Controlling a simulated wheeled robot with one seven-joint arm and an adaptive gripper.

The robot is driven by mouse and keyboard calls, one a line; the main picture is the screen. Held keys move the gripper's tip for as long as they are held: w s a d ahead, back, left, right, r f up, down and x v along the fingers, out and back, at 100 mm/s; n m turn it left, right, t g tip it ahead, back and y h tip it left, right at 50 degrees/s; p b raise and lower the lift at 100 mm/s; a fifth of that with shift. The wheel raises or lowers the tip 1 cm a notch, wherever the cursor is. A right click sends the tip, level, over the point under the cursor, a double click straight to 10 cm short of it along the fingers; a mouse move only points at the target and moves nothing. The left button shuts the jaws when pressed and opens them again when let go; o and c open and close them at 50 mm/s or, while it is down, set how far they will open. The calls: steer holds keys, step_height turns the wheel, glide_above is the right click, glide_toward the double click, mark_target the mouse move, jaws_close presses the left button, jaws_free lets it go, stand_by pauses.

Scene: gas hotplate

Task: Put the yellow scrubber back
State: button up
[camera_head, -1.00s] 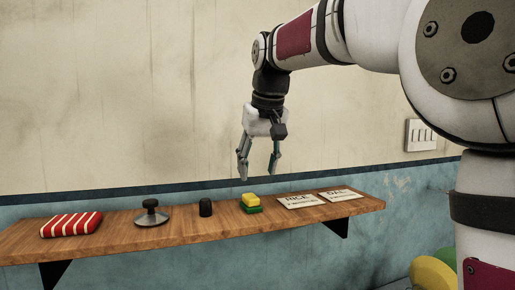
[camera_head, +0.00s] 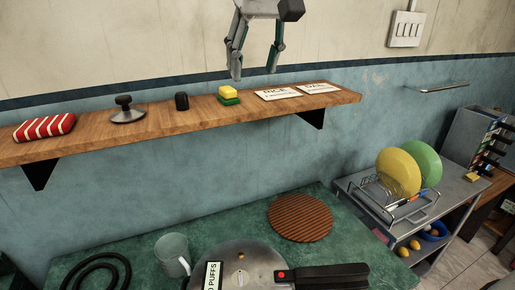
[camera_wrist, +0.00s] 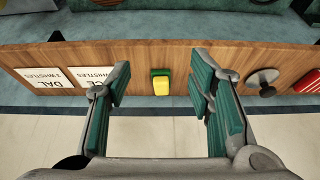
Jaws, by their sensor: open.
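A yellow block (camera_head: 228,91) sits on a green block (camera_head: 229,100) on the wooden wall shelf (camera_head: 180,121); I cannot tell whether they are one two-coloured scrubber or two stacked pieces. My gripper (camera_head: 254,74) is open and empty above the shelf, its fingers pointing down. In the wrist view the yellow block (camera_wrist: 161,86) shows between the spread fingers of my gripper (camera_wrist: 163,88), apart from them, with the green part (camera_wrist: 160,72) behind it. Another small yellow block (camera_head: 471,177) lies on the steel rack at the right.

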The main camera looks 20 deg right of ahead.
steer(key=s+f, duration=1.7)
steer(key=s, duration=0.1)
steer(key=shift+a+f, duration=0.2)
steer(key=shift+a, duration=0.05)
steer(key=shift+s, duration=0.1)
